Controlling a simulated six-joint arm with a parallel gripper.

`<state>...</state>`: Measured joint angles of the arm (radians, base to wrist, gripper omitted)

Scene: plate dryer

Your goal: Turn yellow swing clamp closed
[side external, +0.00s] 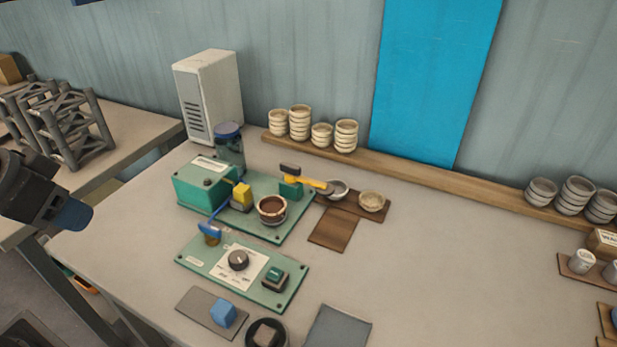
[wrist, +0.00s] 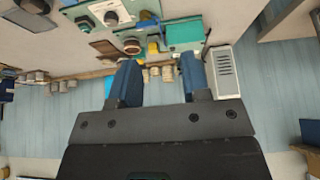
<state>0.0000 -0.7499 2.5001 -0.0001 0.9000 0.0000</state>
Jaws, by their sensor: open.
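The yellow swing clamp (side external: 307,182) is in the side view, on a small green block at the right end of the rear green base plate (side external: 258,233). Its yellow arm points right, away from the brown cup (side external: 271,208), toward a small grey bowl, and a dark piece sits at its left end. My gripper (side external: 76,216) is at the far left, well away from the clamp and above the table's left edge. In the wrist view my gripper (wrist: 160,72) has its two blue fingers spread with nothing between them. The clamp is too small to make out surely there.
A yellow block (side external: 242,196) and green box (side external: 205,182) stand left of the cup. A blue lever (side external: 209,230) and front control panel (side external: 240,262) lie nearer. Bowls stand on the back shelf (side external: 400,171). The table's right middle is clear.

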